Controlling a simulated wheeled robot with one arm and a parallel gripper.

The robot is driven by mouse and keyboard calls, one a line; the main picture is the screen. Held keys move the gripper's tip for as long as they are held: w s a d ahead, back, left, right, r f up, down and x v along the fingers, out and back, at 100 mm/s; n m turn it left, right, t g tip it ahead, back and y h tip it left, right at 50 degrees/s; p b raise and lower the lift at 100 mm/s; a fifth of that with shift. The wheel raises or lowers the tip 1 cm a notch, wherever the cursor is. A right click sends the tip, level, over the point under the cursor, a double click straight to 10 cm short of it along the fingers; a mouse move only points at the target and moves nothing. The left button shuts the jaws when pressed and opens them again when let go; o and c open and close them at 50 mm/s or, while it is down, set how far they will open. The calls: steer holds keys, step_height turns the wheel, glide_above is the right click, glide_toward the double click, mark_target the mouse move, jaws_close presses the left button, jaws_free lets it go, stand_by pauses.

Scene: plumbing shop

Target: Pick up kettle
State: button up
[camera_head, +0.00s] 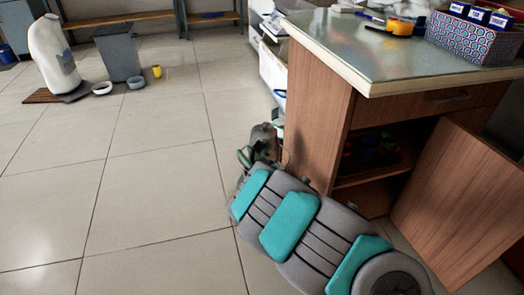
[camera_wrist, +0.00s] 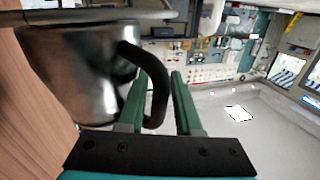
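The kettle (camera_wrist: 82,75) is a shiny metal vessel with a black curved handle (camera_wrist: 158,88), filling the left of the wrist view. My gripper (camera_wrist: 160,78) has two green fingers, one on each side of the handle, with the handle in the gap between them. The fingers stand apart and a narrow gap shows by the right finger, so they look open around the handle. In the head view my gripper (camera_head: 258,155) is beside the cabinet's left edge.
A wooden cabinet (camera_head: 310,105) with a glass-like top (camera_head: 355,50) stands close right of my arm, its door (camera_head: 455,200) open. Tiled floor (camera_head: 150,190) is free to the left.

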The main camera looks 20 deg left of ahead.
steer(key=shift+c, duration=0.2)
jaws_close()
stand_by(1.1)
